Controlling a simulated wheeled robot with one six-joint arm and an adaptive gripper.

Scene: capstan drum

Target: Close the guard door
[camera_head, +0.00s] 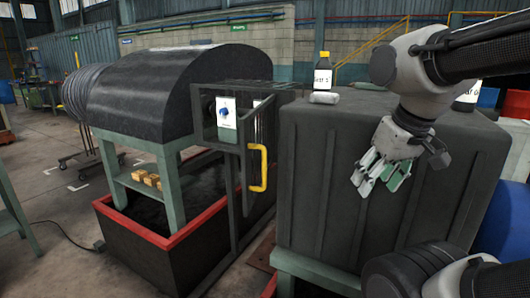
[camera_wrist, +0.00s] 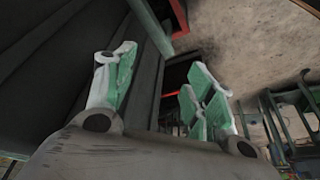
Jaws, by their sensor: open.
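The guard door (camera_head: 243,190) looks like a dark metal frame, standing between the drum housing and the big dark cabinet. A yellow handle (camera_head: 258,168) is on its right part. A white sign with a blue mark (camera_head: 226,113) hangs at its upper left. The door appears to stand out from the housing, but its exact angle is hard to tell. My gripper (camera_head: 377,180) is open and empty, pointing down in front of the cabinet, right of the handle and apart from it. In the wrist view its pale green fingers (camera_wrist: 160,95) are spread; the handle is not visible there.
The dark cabinet (camera_head: 335,185) fills the space behind my gripper, with a yellow-capped bottle (camera_head: 322,75) on top. The drum housing (camera_head: 175,85) stands left above a red-rimmed trough (camera_head: 145,232). Open floor (camera_head: 60,200) lies at the left.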

